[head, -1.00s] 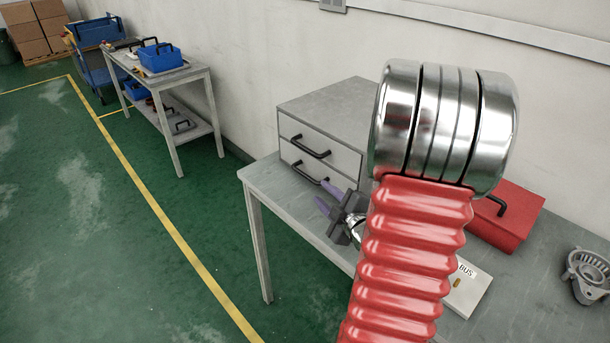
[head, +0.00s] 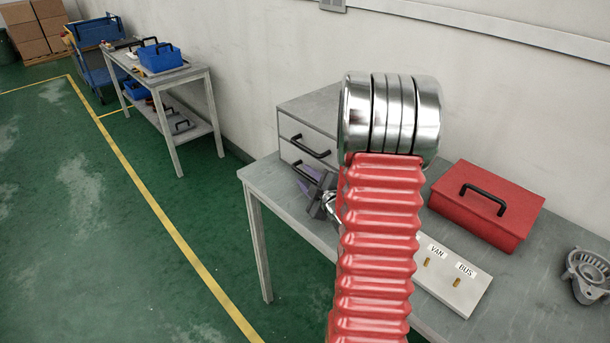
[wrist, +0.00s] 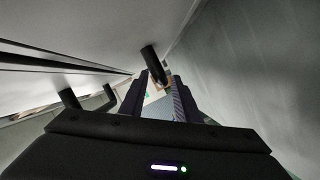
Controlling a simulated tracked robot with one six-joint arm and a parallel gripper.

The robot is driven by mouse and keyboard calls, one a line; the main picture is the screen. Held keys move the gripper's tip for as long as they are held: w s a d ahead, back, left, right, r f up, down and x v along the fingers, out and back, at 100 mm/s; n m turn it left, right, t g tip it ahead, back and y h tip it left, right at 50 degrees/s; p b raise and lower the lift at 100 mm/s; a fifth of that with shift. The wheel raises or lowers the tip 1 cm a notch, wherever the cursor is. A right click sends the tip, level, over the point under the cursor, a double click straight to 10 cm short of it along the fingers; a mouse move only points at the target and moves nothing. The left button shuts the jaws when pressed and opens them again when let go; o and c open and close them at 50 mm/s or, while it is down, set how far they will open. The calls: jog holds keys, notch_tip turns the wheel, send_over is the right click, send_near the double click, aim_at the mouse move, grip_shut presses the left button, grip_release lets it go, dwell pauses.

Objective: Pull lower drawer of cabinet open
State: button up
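The grey cabinet (head: 312,105) stands on the table's far left part, against the wall. Its upper drawer (head: 300,133) has a black bar handle (head: 311,146) and looks shut. The lower drawer's black handle (head: 303,172) shows partly. Most of that drawer is hidden behind my gripper (head: 324,180) and arm, and it looks shut. In the wrist view my gripper (wrist: 157,88) is open, its two fingers apart. The lower handle (wrist: 152,62) reaches into the space between the fingertips. I cannot tell whether either finger touches it. The other handle (wrist: 88,98) shows to the left.
A red toolbox (head: 487,205) and a board marked VAN and BUS (head: 452,280) are on the table right of my arm. A metal housing (head: 588,272) lies at the right edge. Green floor left of the table is clear.

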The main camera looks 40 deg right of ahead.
jog(key=shift+x, duration=1.05)
jog(key=shift+c, duration=0.5)
grip_shut()
jog(key=shift+f, duration=0.1)
jog(key=shift+d, duration=0.1)
